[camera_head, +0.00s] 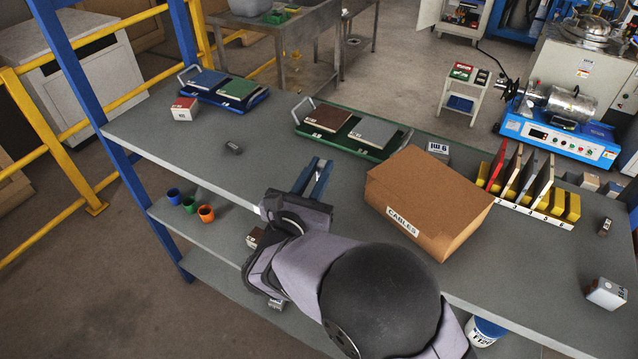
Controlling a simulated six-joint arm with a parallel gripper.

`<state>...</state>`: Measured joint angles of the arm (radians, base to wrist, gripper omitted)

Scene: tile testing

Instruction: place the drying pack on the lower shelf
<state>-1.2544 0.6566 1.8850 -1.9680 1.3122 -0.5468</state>
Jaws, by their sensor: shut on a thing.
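My gripper (314,177) is above the upper grey shelf board, left of the cardboard box. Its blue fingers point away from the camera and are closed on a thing. What they hold is mostly hidden by the fingers and wrist, so I cannot make out its shape or confirm that it is the drying pack. The lower shelf (222,243) shows at the left under the upper board, below and left of my gripper. My arm hides much of it.
Blue, green and orange cups (189,204) stand at the lower shelf's left. A cardboard box (425,195) marked CABLES and a yellow-slotted tile rack (532,207) stand right on the upper board. Tile trays (350,150) line its back.

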